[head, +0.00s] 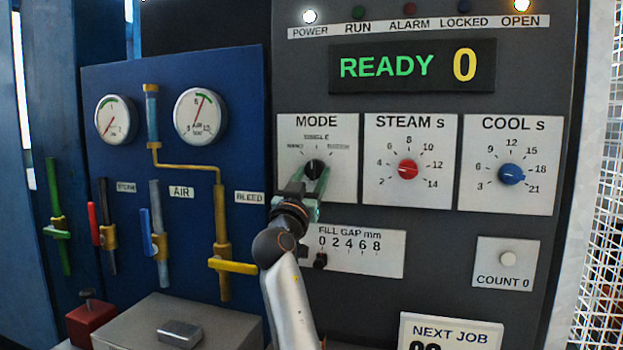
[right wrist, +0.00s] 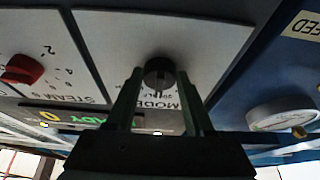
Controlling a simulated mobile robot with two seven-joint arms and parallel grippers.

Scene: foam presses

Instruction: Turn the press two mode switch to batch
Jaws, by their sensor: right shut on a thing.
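The mode switch is a black round knob (head: 314,167) on a white plate (head: 345,182) headed MODE. The label above it reads SINGLE; the smaller words at left and right are too small to read surely. My right gripper (head: 309,180) reaches up from below and is shut on the knob, one green finger on each side. In the right wrist view, which is upside down, the knob (right wrist: 160,72) sits between the fingertips and its mark points toward the SINGLE label. My left gripper is not in view.
Right of the mode plate are a red steam knob (head: 408,169) and a blue cool knob (head: 511,174). The display (head: 412,67) reads READY 0. A fill gap scale (head: 365,252) lies below. At left, a blue panel (head: 120,75) carries gauges, pipes and a yellow-handled valve (head: 232,266).

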